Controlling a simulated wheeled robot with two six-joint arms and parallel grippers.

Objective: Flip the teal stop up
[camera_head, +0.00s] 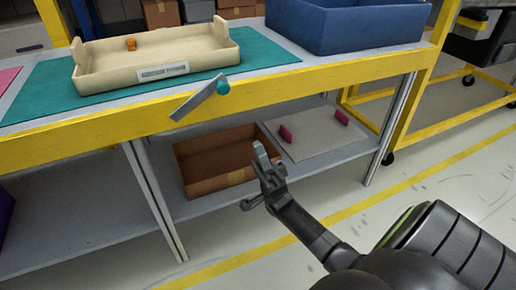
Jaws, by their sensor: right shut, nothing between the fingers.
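The stop is a flat grey bar (196,100) with a round teal knob (223,87). It sits at the yellow front edge of the workbench and slants, its knob end higher at the right and its other end lower at the left. My right gripper (261,158) is shut and empty. It shows below and to the right of the stop, in front of the lower shelf, apart from the knob. My left gripper is not in view.
A blue bin (345,32) stands at the bench's right. Below, the shelf holds a cardboard box (214,184) and a pale board (318,148) with magenta pieces. The floor in front is clear.

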